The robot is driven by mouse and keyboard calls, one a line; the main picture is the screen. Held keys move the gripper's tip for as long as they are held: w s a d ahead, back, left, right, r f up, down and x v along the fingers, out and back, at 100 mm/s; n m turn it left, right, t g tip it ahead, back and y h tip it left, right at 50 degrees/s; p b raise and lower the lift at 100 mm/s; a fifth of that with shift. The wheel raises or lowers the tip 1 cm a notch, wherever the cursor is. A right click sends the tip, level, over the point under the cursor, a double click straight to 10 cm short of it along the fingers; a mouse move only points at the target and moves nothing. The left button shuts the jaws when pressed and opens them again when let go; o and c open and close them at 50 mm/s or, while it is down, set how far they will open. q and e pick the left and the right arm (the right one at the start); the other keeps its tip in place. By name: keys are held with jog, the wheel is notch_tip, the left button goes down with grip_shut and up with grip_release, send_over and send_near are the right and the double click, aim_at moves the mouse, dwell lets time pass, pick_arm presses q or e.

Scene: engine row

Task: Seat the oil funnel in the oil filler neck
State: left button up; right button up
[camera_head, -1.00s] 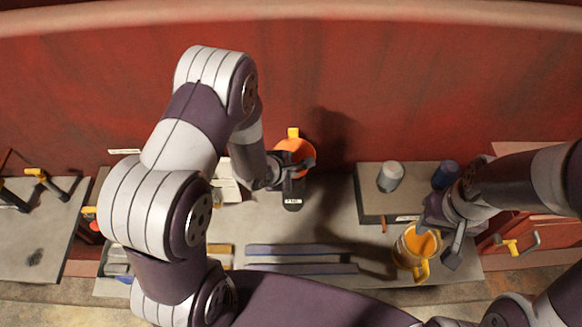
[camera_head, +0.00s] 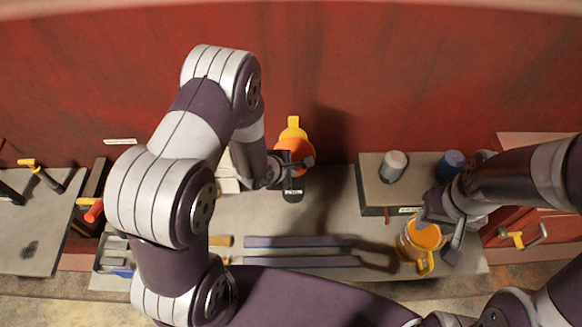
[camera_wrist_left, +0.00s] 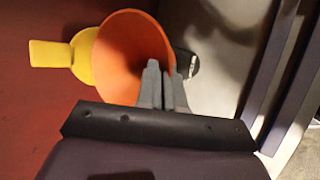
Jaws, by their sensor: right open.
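The orange oil funnel (camera_head: 290,146) is at the back of the bench near the red wall. It also fills the middle of the left wrist view (camera_wrist_left: 128,50), its wide mouth toward the camera. My left gripper (camera_head: 290,168) is shut on the funnel's rim; its fingers (camera_wrist_left: 165,80) show on either side of the orange wall. My right gripper (camera_head: 440,235) is open at the yellow jug (camera_head: 424,262).
A black labelled piece (camera_head: 293,196) lies just in front of the funnel. A grey block (camera_head: 372,198) bears a grey cap (camera_head: 393,166) and a blue cap (camera_head: 450,164). Blue-grey rails (camera_head: 300,241) run along the bench front. The bench middle is clear.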

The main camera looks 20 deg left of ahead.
pick_arm(q)
jog(key=o, duration=0.5)
jog(key=shift+s+a+r, duration=0.1)
jog(key=shift+s+r, duration=0.15)
jog(key=shift+r, duration=0.1)
jog(key=v, duration=1.1)
jog(key=shift+s+a+r, duration=0.1)
jog(key=shift+s+r, duration=0.15)
jog(key=shift+s, duration=0.05)
